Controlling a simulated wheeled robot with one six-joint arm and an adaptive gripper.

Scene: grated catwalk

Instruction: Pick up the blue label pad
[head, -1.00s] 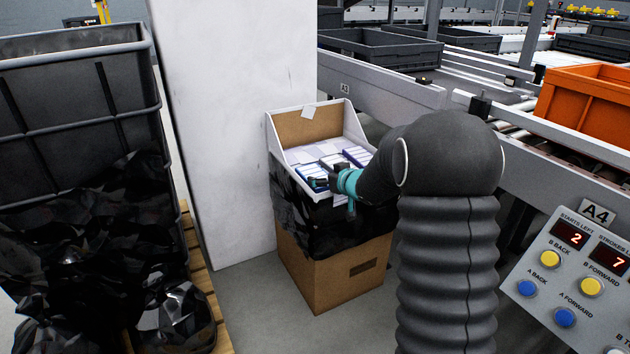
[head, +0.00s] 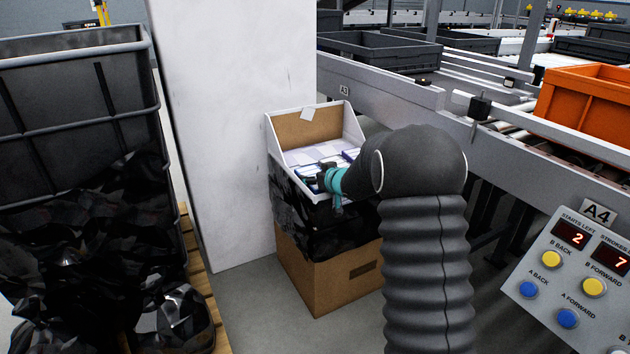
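Several label pads with blue and white edges (head: 345,158) lie in the white-rimmed tray (head: 352,122) on top of a cardboard box. My gripper (head: 322,178), dark with a teal wrist, is at the front left of the tray, over or among the pads. My arm covers the front right of the tray. The fingers are small and dark here, and I cannot tell whether they are open or hold a pad.
The cardboard box (head: 335,285) is wrapped in black plastic at its upper part. A white pillar (head: 235,120) stands close on its left. A grey cage with black bags (head: 85,220) is at far left. A conveyor with an orange crate (head: 590,100) and a button panel (head: 570,270) are at right.

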